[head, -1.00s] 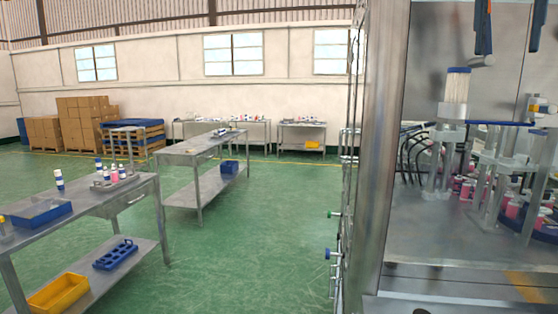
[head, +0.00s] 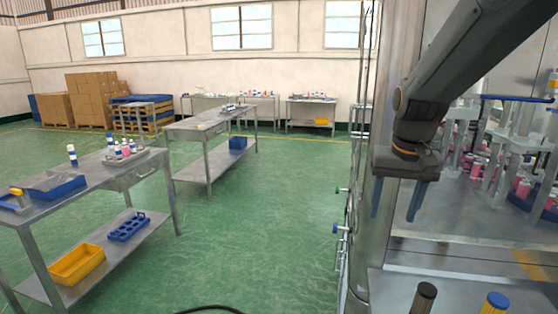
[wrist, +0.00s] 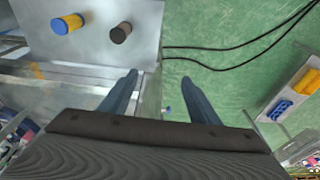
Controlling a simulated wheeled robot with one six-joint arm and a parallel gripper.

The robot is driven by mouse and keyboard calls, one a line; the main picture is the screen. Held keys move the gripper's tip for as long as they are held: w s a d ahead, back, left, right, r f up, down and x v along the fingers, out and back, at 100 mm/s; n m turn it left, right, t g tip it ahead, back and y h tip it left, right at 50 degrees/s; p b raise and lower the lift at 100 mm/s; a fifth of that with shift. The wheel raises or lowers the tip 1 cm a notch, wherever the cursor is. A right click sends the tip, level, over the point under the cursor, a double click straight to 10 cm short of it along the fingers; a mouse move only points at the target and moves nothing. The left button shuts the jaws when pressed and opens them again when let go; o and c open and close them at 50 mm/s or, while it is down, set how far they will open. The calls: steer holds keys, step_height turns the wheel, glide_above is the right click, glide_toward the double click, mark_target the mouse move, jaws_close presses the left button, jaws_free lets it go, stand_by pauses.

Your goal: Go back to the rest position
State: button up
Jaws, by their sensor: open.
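My gripper (head: 400,200) hangs from my dark arm at the right of the head view, pointing down in front of the crimping machine's steel frame. Its two blue fingers are apart with nothing between them. In the wrist view, my gripper (wrist: 160,76) is also open and empty, with green floor and a steel edge beyond the fingertips. It touches nothing that I can see.
The crimping machine (head: 470,220) with pink cans stands at right. A black knob (head: 423,298) and a blue-topped yellow knob (head: 495,303) stand on a steel surface below. A steel table (head: 95,180) holds bottles and a blue tray at left. Green floor (head: 270,220) between is clear.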

steer(key=s+a+f+n, duration=0.3)
steer(key=s+a+f, duration=0.3)
steer(key=s+f, duration=0.6)
step_height(320, 180, down, 13)
steer(key=w+b, duration=0.2)
steer(key=b, duration=0.9)
steer(key=shift+a+f+g+b, duration=0.2)
steer(key=shift+g+b, duration=0.1)
steer(key=shift+g, duration=0.1)
